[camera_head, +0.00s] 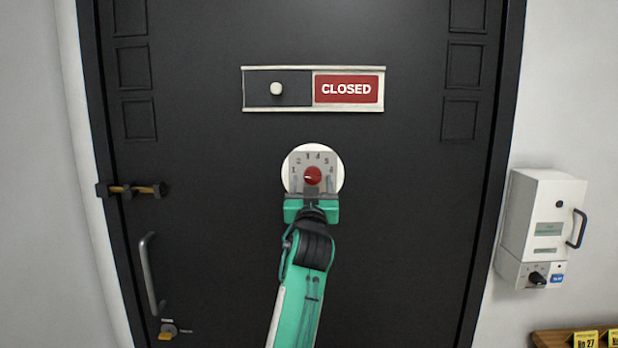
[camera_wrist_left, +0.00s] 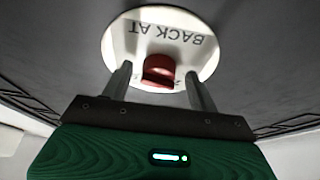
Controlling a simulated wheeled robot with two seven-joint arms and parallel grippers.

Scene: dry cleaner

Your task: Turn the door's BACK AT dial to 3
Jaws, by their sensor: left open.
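The BACK AT dial is a round white plate (camera_head: 336,163) on the black door, with numbers along its upper arc and a red knob (camera_head: 312,176) in the middle. Which number the knob points to is too small to tell. My left gripper (camera_head: 312,187) reaches up from below with its fingers open, one on each side of the knob. In the left wrist view the red knob (camera_wrist_left: 158,70) sits between and slightly beyond the two grey fingers, with gaps on both sides. The words BACK AT on the plate (camera_wrist_left: 138,18) appear upside down there. My right gripper is not in view.
A sliding sign (camera_head: 349,89) reading CLOSED is above the dial. The door (camera_head: 400,230) has a brass latch (camera_head: 135,189) and a grey pull handle (camera_head: 148,272) at left. A white wall box (camera_head: 540,215) hangs at right, above a wooden surface with yellow number tags.

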